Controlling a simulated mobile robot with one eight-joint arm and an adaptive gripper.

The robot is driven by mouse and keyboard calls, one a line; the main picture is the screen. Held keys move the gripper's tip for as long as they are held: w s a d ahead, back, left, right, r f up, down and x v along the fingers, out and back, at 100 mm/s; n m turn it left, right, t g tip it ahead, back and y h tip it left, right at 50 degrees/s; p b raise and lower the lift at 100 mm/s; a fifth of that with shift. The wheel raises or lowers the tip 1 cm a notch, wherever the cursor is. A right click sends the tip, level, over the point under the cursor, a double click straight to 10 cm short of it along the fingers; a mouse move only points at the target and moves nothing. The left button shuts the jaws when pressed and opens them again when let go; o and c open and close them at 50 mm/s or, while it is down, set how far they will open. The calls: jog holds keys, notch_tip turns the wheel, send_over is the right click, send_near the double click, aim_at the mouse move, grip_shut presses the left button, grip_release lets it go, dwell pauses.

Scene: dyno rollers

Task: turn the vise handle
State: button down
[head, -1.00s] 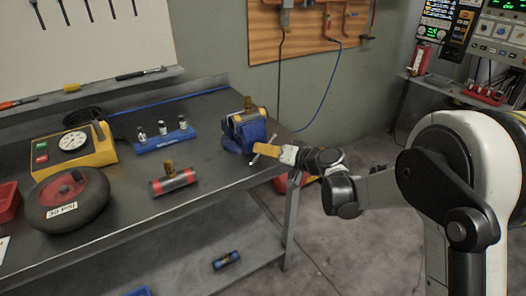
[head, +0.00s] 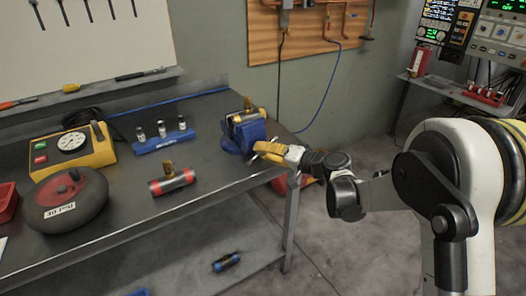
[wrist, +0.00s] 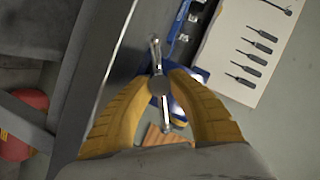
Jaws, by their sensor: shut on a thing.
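The blue vise (head: 240,137) stands at the right corner of the workbench, with a brass-topped cylinder in its jaws. Its handle is a thin metal bar through a round dark hub; it shows in the wrist view (wrist: 155,54), running nearly top to bottom of the picture. My gripper (head: 264,150) reaches the vise from the right. In the wrist view its two yellow fingers (wrist: 160,80) close around the handle at the hub. The vise body is mostly hidden behind the fingers there.
On the bench (head: 125,205) are a red-banded cylinder (head: 171,181), a blue holder (head: 166,141) with small bottles, a yellow gauge box (head: 75,147) and a black wheel (head: 68,200). A red object (wrist: 22,130) lies below the bench edge.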

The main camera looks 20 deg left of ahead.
dwell(0.7)
jog(key=c, duration=1.2)
grip_release()
jog(key=shift+a, duration=0.1)
jog(key=v, duration=1.2)
